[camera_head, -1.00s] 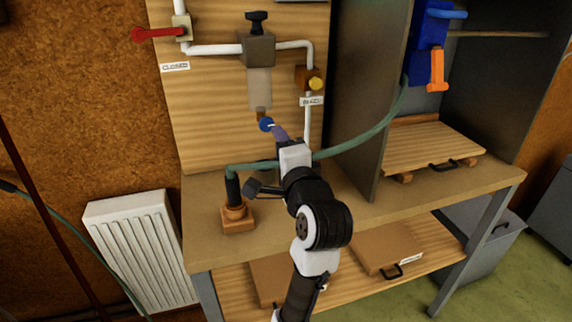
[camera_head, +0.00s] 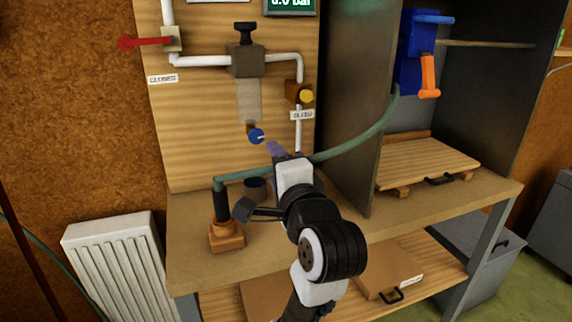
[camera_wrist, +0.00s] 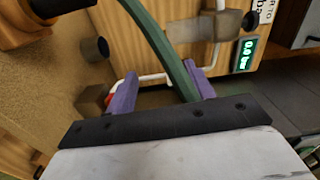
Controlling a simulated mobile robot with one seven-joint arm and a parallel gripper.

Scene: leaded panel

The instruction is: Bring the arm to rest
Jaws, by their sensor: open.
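My gripper (camera_wrist: 162,88) is open, its two purple fingers spread apart in the wrist view. The green hose (camera_wrist: 158,40) crosses the view beyond the fingers and passes behind one of them; I cannot tell how near it is. In the head view my gripper (camera_head: 276,150) is raised over the bench (camera_head: 345,218), in front of the wooden board (camera_head: 200,130), just right of and below a blue knob (camera_head: 256,136). The fingers are partly hidden by my wrist there. Nothing shows held.
The hose (camera_head: 360,140) runs from a black handle (camera_head: 221,205) in an orange-brown block (camera_head: 226,237) to the blue device (camera_head: 415,50). A dark cup (camera_head: 255,188) stands beside my arm. A grey partition (camera_head: 350,110) stands right.

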